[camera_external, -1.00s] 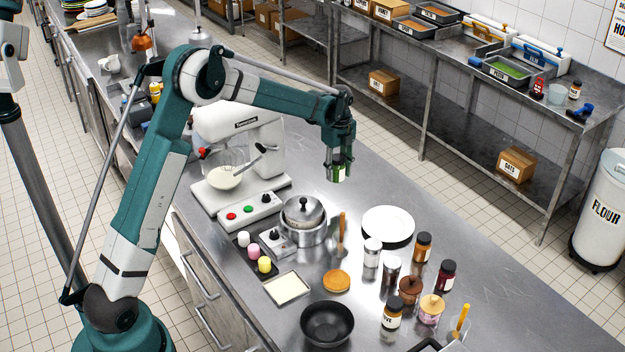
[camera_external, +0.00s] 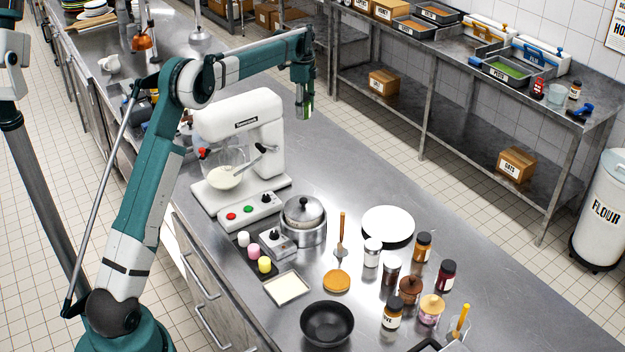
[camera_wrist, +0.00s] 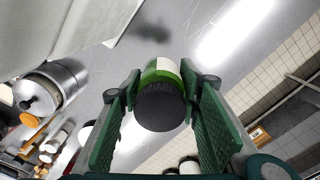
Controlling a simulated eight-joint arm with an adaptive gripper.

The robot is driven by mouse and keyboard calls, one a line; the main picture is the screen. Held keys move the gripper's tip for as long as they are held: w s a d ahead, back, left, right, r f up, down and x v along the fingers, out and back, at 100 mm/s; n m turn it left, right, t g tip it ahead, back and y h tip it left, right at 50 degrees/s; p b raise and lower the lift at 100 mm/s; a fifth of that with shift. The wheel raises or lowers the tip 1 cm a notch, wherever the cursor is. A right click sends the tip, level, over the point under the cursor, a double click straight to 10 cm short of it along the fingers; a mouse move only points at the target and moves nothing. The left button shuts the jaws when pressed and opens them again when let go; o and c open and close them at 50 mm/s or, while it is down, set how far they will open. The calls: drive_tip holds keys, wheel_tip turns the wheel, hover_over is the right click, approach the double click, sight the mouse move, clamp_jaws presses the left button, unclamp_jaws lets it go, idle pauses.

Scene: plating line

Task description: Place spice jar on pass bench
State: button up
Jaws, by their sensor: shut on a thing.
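My gripper (camera_external: 304,98) is shut on a spice jar (camera_wrist: 161,75) and holds it raised, beyond the stand mixer. In the wrist view the jar sits between the two green fingers (camera_wrist: 160,100), with a dark lid, green contents and a pale label. In the external view only the jar's green lower part (camera_external: 306,111) shows below the fingers. A long steel bench (camera_external: 365,175) runs beneath. Another steel bench (camera_external: 455,118) stands along the back wall. I cannot tell which surface is the pass bench.
The white mixer (camera_external: 238,130) stands close to the arm. A lidded pot (camera_external: 303,222), a plate (camera_external: 388,224), a black bowl (camera_external: 327,323) and several other jars (camera_external: 423,246) occupy the near bench. Hanging lamps (camera_external: 200,42) are farther back. The steel right of the mixer is clear.

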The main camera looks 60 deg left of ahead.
drive_tip(key=s+a+r+n, duration=0.1)
drive_tip(key=s+a+r, duration=0.1)
drive_tip(key=s+a, duration=0.35)
drive_tip(key=s+a+r+n, duration=0.1)
drive_tip(key=s+a, duration=0.1)
drive_tip(key=a, duration=0.7)
drive_tip(key=s+a+f+m+p, duration=0.1)
drive_tip(key=s+f, duration=0.4)
drive_tip(key=s, duration=0.5)
drive_tip(key=s+a+f+m, duration=0.4)
drive_tip(key=s+a+f, duration=0.1)
drive_tip(key=s, duration=0.6)
drive_tip(key=s+a+f+m+p, duration=0.1)
drive_tip(key=s+f, duration=0.4)
drive_tip(key=s, duration=0.6)
drive_tip(key=shift+a+m+p, duration=0.3)
drive_tip(key=shift+a+m, duration=0.5)
drive_tip(key=shift+a, duration=0.1)
drive_tip(key=shift+s, duration=0.1)
drive_tip(key=shift+f, duration=3.1)
drive_tip(key=shift+f, duration=1.85)
